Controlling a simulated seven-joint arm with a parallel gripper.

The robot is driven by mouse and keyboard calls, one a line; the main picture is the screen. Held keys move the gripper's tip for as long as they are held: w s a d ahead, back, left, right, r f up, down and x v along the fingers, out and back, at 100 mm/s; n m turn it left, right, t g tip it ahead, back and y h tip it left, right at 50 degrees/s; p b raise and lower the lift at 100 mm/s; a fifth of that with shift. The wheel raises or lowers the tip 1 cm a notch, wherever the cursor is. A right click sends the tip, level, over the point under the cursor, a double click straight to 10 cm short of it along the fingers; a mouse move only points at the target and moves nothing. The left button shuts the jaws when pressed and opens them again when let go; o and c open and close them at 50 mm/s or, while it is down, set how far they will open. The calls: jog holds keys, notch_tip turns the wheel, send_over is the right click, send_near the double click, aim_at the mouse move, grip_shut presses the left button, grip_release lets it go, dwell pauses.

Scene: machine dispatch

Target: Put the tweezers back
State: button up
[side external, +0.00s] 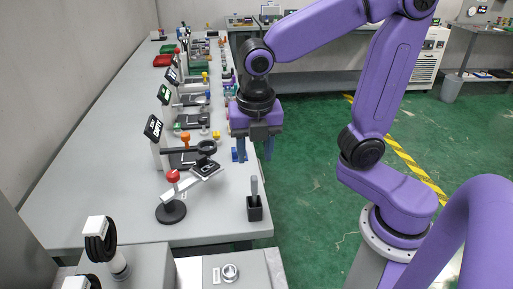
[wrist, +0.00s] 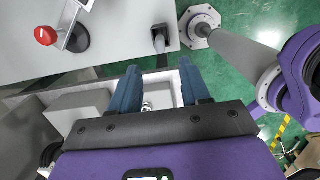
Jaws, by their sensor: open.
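A small black holder (side external: 255,212) stands near the front right corner of the long table. A slim grey piece (side external: 254,187) sticks up out of it; it may be the tweezers, but it is too small to be sure. The holder also shows in the wrist view (wrist: 159,42), near the table edge. My gripper (side external: 254,152) hangs pointing down at the table's right edge, farther back than the holder and apart from it.
A stand with a red knob (side external: 173,176) and a tilted arm is left of the holder. A row of stations with black signs (side external: 153,128) runs back along the table (side external: 95,190). A grey box with a round knob (side external: 230,272) is in front. Green floor lies right.

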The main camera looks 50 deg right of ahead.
jog(key=s+d+f+m, duration=0.2)
jog(key=s+m, duration=0.5)
jog(key=s+d+f+m+y, duration=0.1)
jog(key=s+d+f+m, duration=0.1)
jog(key=s+m, duration=0.5)
jog(key=shift+d+f+g, duration=0.25)
jog(key=shift+d+g, duration=0.15)
jog(key=shift+d, duration=0.4)
